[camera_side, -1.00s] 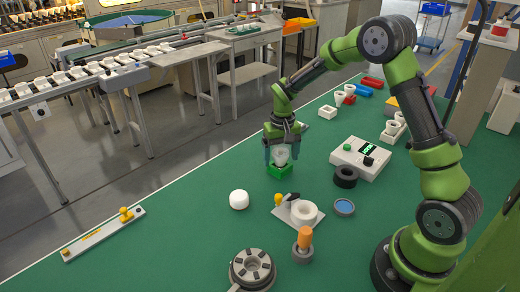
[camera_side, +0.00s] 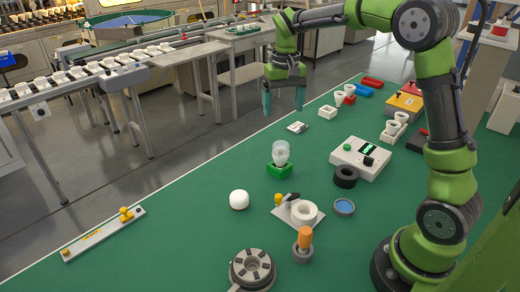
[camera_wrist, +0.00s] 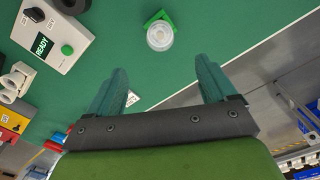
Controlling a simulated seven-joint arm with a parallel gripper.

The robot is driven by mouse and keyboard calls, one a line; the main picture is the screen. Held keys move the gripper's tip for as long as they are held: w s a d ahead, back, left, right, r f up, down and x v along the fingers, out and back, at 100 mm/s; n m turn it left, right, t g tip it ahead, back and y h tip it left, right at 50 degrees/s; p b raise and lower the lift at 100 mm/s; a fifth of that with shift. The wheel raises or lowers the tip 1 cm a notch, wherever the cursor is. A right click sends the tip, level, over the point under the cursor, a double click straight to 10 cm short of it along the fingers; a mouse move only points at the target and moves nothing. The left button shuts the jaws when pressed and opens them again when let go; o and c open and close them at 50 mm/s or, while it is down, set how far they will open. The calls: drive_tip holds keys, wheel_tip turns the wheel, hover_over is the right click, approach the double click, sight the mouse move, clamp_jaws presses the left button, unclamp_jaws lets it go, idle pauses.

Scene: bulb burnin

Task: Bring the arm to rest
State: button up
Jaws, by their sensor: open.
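My gripper (camera_side: 284,103) is open and empty, raised above the far edge of the green table (camera_side: 180,210). Its two teal fingers also show spread apart in the wrist view (camera_wrist: 160,88). A clear bulb (camera_side: 281,152) stands upright in a small green holder (camera_side: 279,171) on the table, below and apart from my gripper. In the wrist view the bulb (camera_wrist: 160,36) is seen from above, beyond the fingertips, with part of the green holder (camera_wrist: 150,20) beside it.
A white tester box (camera_side: 361,157), reading READY in the wrist view, stands right of the bulb. A black ring (camera_side: 346,177), white dome (camera_side: 239,200), white ring fixture (camera_side: 304,213) and grey round fixture (camera_side: 252,270) lie nearer. The space around my raised gripper is clear.

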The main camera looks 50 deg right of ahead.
idle(0.3)
drive_tip(key=s+a+r+t, duration=0.1)
drive_tip(key=s+a+t, duration=0.1)
drive_tip(key=s+a, duration=0.2)
drive_tip(key=s+a+r+n+t+y, duration=0.1)
drive_tip(key=s+a, duration=0.3)
drive_tip(key=s, duration=0.5)
drive_tip(key=s+a+r+t+y, duration=0.1)
drive_tip(key=s+a+r+t, duration=0.1)
drive_tip(key=s, duration=0.5)
drive_tip(key=shift+a+n+t, duration=0.4)
drive_tip(key=shift+a+t, duration=0.5)
drive_tip(key=shift+t, duration=0.2)
